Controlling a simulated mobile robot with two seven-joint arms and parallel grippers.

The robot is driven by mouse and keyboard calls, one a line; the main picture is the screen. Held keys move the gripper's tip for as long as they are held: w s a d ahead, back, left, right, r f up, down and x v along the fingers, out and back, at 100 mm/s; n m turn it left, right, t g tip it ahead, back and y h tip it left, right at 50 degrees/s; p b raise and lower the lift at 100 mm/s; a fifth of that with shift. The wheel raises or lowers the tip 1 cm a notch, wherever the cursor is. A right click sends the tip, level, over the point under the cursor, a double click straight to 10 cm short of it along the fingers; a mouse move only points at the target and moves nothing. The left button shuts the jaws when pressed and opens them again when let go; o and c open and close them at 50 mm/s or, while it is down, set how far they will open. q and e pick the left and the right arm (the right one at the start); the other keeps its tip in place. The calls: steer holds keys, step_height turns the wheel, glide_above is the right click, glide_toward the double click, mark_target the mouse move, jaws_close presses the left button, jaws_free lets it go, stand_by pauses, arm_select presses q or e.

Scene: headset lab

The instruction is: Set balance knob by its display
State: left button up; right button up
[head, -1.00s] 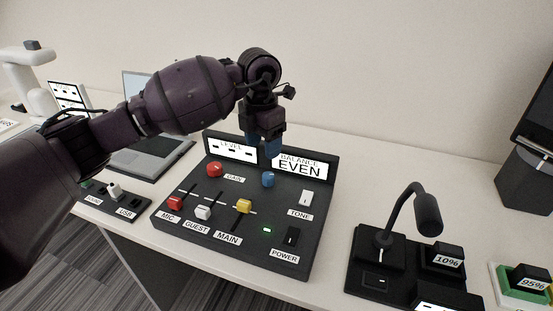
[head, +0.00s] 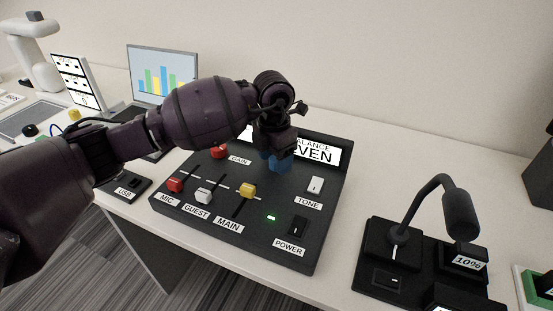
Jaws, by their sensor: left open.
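The dark mixer panel (head: 240,240) lies on the white table in the head view. Its balance display (head: 322,154) is partly covered by my gripper; "ALANCE" and "VEN" show. My left gripper (head: 276,162) is open, pointing down over the blue balance knob below that display. Its blue fingertips blend with the knob, so the knob is mostly or wholly hidden and I cannot tell whether they touch. My right gripper is not in view.
A gooseneck lamp (head: 461,222) stands to the right. A laptop (head: 163,75) is behind my arm.

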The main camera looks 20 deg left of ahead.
arm_select(q)
steer(key=shift+f, duration=0.15)
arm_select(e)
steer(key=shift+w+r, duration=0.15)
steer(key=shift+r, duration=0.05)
arm_select(q)
steer(key=shift+c, duration=0.4)
steer(key=c, duration=0.9)
steer(key=shift+o, duration=0.2)
steer(key=shift+r+n+p, duration=0.3)
steer(key=shift+r+p, duration=0.05)
steer(key=shift+p, duration=0.1)
steer(key=shift+n, duration=0.3)
steer(key=shift+f, duration=0.35)
steer(key=o, duration=0.9)
steer(key=shift+o, duration=0.2)
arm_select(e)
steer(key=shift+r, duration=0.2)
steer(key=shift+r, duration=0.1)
